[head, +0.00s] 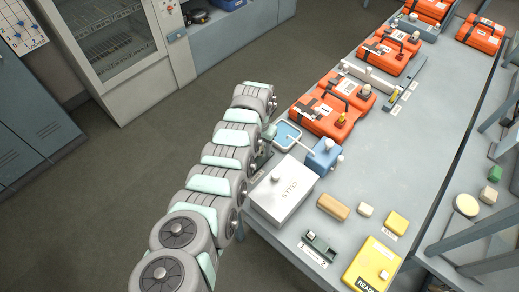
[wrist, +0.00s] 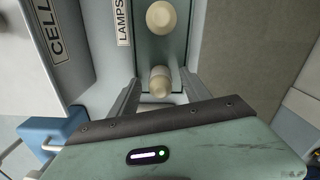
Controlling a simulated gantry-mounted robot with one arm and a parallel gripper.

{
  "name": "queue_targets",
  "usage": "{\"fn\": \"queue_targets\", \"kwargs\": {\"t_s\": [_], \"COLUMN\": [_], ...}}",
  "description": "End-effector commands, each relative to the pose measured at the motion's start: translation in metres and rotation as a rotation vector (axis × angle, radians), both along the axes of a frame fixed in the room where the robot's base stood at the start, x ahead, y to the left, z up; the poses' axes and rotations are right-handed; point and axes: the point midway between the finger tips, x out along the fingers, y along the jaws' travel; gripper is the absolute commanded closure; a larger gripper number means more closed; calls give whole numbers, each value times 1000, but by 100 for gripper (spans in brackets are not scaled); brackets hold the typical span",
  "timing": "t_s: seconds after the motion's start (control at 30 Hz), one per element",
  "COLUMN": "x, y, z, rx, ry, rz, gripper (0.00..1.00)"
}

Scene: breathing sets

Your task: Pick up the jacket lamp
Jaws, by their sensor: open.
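Two small cream lamps show in the wrist view on a green-grey strip labelled LAMPS (wrist: 125,22). The nearer lamp (wrist: 160,80) lies between the fingers of my open gripper (wrist: 158,88), with its lower part partly hidden. The farther lamp (wrist: 161,17) is beyond the fingertips, close to the top edge. I cannot tell whether either finger touches the nearer lamp. In the head view my arm reaches the table's left edge, and my gripper (head: 264,150) is mostly hidden there; the lamps are not clear in that view.
A white CELLS box (head: 284,190) stands right beside my gripper. A blue container (head: 323,157) and a small blue-lined tray (head: 287,136) are close by. Open floor (head: 80,235) lies left of the table.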

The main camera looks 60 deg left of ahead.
Motion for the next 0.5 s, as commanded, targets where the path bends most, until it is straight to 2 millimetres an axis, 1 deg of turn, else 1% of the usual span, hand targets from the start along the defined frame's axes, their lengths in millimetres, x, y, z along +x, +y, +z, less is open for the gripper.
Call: {"fn": "queue_targets", "kwargs": {"t_s": [0.2, 0.27, 0.5], "x": [0, 1, 0], "y": [0, 0, 1], "z": [0, 0, 0], "rx": [1, 1, 2], "ry": [-2, -2, -2], "rz": [1, 1, 1], "gripper": [44, 48, 68]}}
